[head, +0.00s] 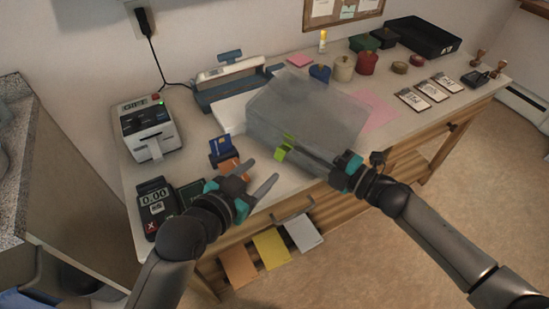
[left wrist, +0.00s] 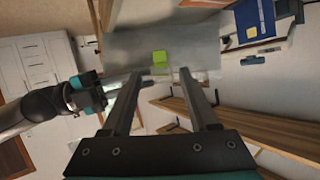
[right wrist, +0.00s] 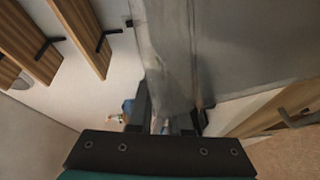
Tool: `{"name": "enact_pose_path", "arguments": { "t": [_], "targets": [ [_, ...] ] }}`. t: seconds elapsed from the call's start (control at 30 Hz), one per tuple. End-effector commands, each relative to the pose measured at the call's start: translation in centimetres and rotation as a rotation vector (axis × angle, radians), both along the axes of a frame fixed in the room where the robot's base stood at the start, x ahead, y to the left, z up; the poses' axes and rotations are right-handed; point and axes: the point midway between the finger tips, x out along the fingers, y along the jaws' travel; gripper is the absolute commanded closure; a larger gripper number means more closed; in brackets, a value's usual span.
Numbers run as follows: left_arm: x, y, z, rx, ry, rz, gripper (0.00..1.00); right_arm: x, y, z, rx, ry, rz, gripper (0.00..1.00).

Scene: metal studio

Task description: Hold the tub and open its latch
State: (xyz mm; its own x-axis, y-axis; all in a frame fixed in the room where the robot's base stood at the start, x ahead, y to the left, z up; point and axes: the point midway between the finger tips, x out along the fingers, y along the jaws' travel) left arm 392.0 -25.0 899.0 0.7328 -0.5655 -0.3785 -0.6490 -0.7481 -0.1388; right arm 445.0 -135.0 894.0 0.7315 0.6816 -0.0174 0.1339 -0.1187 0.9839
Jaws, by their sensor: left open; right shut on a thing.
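The tub (head: 310,110) is a translucent grey box, tilted above the desk top. Its green latch (head: 285,147) is on the side toward me. My right gripper (head: 345,172) is shut on the tub's near right edge; the right wrist view shows the tub wall (right wrist: 172,50) between the fingers. My left gripper (head: 262,178) is open and empty, below and left of the latch, apart from it. In the left wrist view the green latch (left wrist: 159,57) lies beyond the open fingertips (left wrist: 160,76), with the tub (left wrist: 195,50) behind it.
A label printer (head: 148,125) and a card terminal (head: 157,205) stand on the desk's left. Blue and orange cards (head: 222,150) lie near my left gripper. Several pots (head: 343,68) and a black tray (head: 422,38) are at the back right.

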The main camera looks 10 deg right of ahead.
Motion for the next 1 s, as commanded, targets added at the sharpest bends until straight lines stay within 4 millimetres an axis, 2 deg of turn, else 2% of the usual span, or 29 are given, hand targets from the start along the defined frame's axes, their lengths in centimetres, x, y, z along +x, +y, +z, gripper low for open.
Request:
{"name": "enact_pose_path", "arguments": {
  "t": [0.2, 0.5, 0.97, 1.0],
  "targets": [
    [2.4, -2.0, -1.2, -0.001, 0.000, -0.001, 0.40, -0.1, -0.1, -0.3, -0.002, 0.005, -0.002, 1.00],
    [4.8, -3.8, -2.4, 0.001, -0.001, -0.002, 0.40, 0.0, -0.1, -0.3, -0.002, 0.005, -0.002, 1.00],
    [5.4, -4.2, -2.8, 0.001, -0.001, -0.002, 0.40, 0.0, -0.1, -0.3, -0.002, 0.005, -0.002, 1.00],
    [5.4, -4.2, -2.8, 0.001, -0.001, -0.002, 0.42, 0.0, -0.1, -0.3, -0.002, 0.005, -0.002, 1.00]
  ]
}}
